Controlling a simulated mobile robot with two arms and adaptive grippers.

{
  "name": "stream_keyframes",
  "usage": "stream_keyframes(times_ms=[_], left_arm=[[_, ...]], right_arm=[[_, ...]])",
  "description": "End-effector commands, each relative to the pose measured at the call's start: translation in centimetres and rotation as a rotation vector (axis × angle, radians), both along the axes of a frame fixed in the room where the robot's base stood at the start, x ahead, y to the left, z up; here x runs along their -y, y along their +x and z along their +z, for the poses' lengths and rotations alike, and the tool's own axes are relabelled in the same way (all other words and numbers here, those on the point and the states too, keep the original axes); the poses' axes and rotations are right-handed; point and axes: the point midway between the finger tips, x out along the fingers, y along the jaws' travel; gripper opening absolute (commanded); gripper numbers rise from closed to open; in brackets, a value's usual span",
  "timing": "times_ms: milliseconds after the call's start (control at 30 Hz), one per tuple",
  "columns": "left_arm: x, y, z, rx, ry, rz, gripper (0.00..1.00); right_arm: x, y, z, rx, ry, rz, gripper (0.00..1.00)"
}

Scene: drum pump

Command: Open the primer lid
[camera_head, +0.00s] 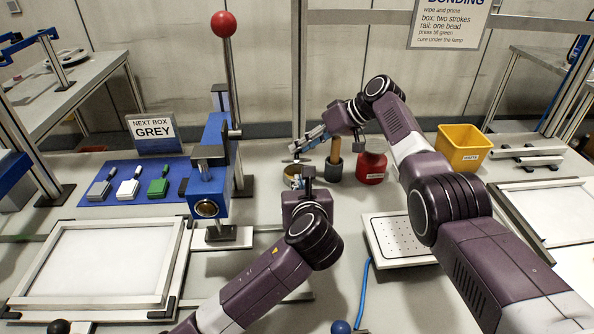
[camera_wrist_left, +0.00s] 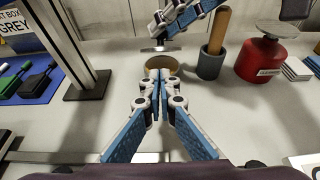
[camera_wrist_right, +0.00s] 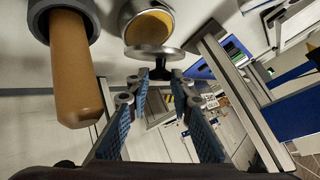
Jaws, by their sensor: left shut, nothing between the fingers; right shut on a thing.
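The primer pot (camera_head: 291,180) is a small round pot on the table. The right wrist view shows it open, with yellowish contents (camera_wrist_right: 148,27). The primer lid (camera_wrist_right: 155,53) is a grey metal disc with a knob. My right gripper (camera_wrist_right: 160,76) is shut on that knob and holds the lid off the pot's mouth, at the rim; I cannot tell if they touch. The lid also shows in the left wrist view (camera_wrist_left: 157,47), behind the pot. My left gripper (camera_wrist_left: 160,78) is shut and empty, its tips just in front of the pot and partly hiding it.
A grey holder (camera_head: 333,171) with a wooden handle (camera_head: 336,149) stands right of the pot, then a red can (camera_head: 371,168). A blue press (camera_head: 211,170) stands to the left. A yellow bin (camera_head: 461,145) and a perforated plate (camera_head: 400,238) are on the right.

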Motion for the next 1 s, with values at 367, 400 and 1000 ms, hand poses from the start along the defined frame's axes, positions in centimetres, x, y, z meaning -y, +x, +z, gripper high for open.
stream_keyframes(times_ms=[367,400,1000], left_arm=[[-0.1,5.6,-2.1,0.001,-0.001,0.004,0.0],[-0.1,6.1,-2.3,0.001,-0.001,0.003,0.0],[0.0,8.4,-3.3,0.002,-0.003,0.001,0.0]], right_arm=[[0.0,0.0,0.0,0.001,0.0,-0.001,0.0],[0.0,0.0,0.0,0.001,0.0,-0.001,0.0],[0.0,0.0,0.0,0.001,0.0,-0.001,0.0]])
